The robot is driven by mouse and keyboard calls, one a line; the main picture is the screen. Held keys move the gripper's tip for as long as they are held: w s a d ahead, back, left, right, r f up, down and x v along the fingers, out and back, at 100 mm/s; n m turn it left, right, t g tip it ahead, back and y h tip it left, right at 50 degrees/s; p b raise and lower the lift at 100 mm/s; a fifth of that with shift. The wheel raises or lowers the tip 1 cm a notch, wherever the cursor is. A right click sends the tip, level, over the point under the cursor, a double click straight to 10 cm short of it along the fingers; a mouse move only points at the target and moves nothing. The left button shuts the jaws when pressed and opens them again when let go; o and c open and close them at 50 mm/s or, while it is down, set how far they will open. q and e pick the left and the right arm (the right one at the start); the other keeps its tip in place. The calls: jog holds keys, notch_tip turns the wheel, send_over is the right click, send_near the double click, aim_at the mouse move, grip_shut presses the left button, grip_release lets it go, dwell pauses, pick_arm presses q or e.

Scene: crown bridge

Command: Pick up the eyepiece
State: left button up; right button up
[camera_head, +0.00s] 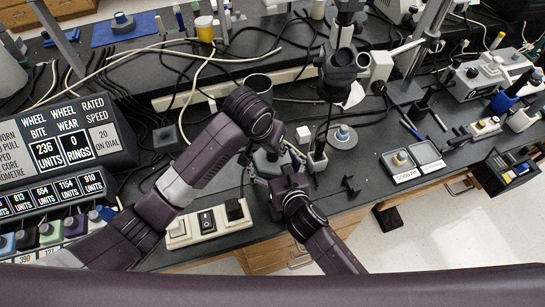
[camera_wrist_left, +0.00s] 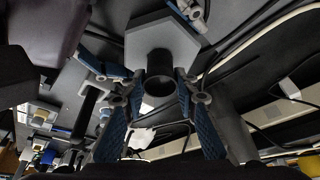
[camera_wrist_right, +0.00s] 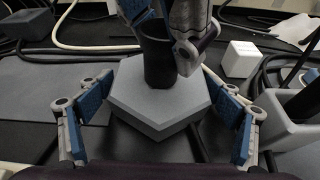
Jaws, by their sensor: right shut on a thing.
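A short black tube (camera_wrist_right: 157,60), which looks like the eyepiece, stands upright on a grey hexagonal block (camera_wrist_right: 150,100) in the right wrist view. My right gripper (camera_wrist_right: 163,92) has its blue-padded fingers against both sides of the block and is shut on it. The tube (camera_wrist_left: 160,64) and block (camera_wrist_left: 172,35) also show in the left wrist view. My left gripper (camera_wrist_left: 160,82) has its fingers on either side of the tube; whether they touch it is unclear. In the head view both hands meet above the bench, and the arms mostly hide the tube and block.
A microscope (camera_head: 340,70) stands just behind the hands. A round grey stand (camera_head: 342,137) is to their right, and two labelled trays (camera_head: 400,160) lie farther right. A switch box (camera_head: 208,222) sits at the front edge. Cables run across the bench behind.

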pick_arm(q)
grip_shut()
notch_tip(320, 180, up, 10)
jog(key=shift+r, duration=0.1)
dwell(0.5)
